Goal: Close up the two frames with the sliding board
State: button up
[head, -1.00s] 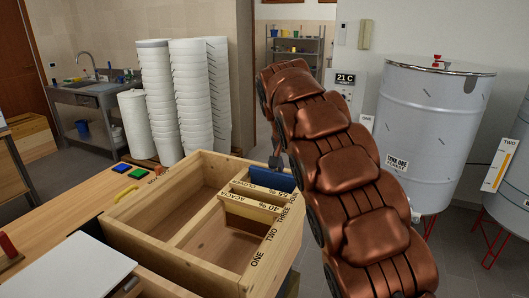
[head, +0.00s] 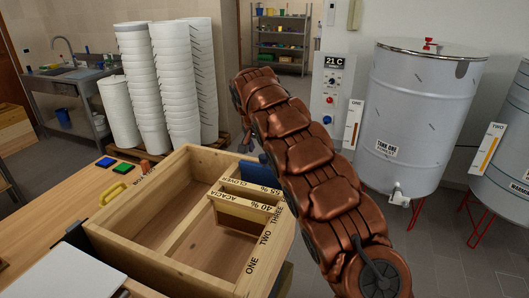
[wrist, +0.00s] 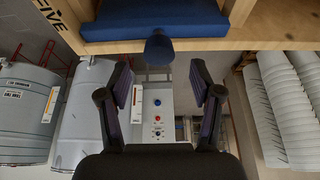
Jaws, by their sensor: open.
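The sliding board is blue; part of it (head: 265,165) shows beside the wooden box (head: 150,250), mostly hidden by my arm. In the wrist view the blue board (wrist: 160,18) fills the top, with a round blue knob (wrist: 158,48) sticking out from it. Two wooden frames stand across the box, marked Acacia 40 % (head: 241,208) and Clover 55 % (head: 246,187). They look close together, Clover nearer the board. My gripper (wrist: 160,75) is open and empty, its fingertips just short of the knob, which lies between their lines. In the head view my gripper (head: 245,142) is small and partly hidden.
The box rim carries the words ONE, TWO, THREE. Stacked white buckets (head: 165,80) stand behind the box. Steel tanks (head: 415,115) stand at the right. A yellow handled item (head: 113,192) and a blue block (head: 104,162) lie on the bench left of the box.

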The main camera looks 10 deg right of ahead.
aim_at(264, 156)
jog(key=shift+p+x, duration=0.55)
jog(key=shift+x, duration=1.35)
jog(key=shift+d, duration=0.1)
grip_shut()
